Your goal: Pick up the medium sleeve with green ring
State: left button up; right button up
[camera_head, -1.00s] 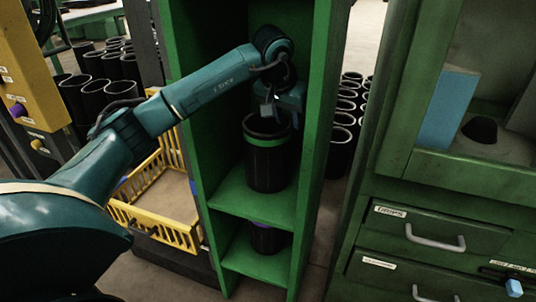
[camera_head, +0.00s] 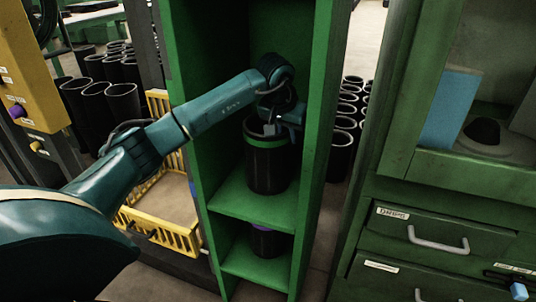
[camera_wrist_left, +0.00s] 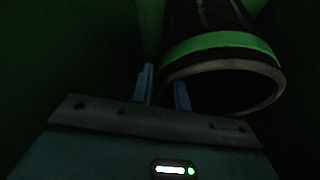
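The black sleeve with a green ring (camera_head: 268,168) stands upright on a shelf of the green cabinet. The ring runs around it just below its open top. It also shows in the left wrist view (camera_wrist_left: 221,42), with its dark opening facing the camera. My left gripper (camera_head: 271,130) is at the sleeve's top rim. In the wrist view its two fingers (camera_wrist_left: 163,90) are apart, with the left one outside the rim and the right one in front of the opening. Whether they touch the wall is too dark to tell.
The green cabinet's side walls (camera_head: 318,140) stand close on both sides of the sleeve. A smaller sleeve with a purple ring (camera_head: 267,240) stands on the shelf below. A yellow crate (camera_head: 160,232) is at the left; drawers (camera_head: 437,240) are at the right.

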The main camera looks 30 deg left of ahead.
pick_arm(q)
jog(key=shift+c, duration=1.4)
grip_shut()
jog(key=shift+r, duration=0.15)
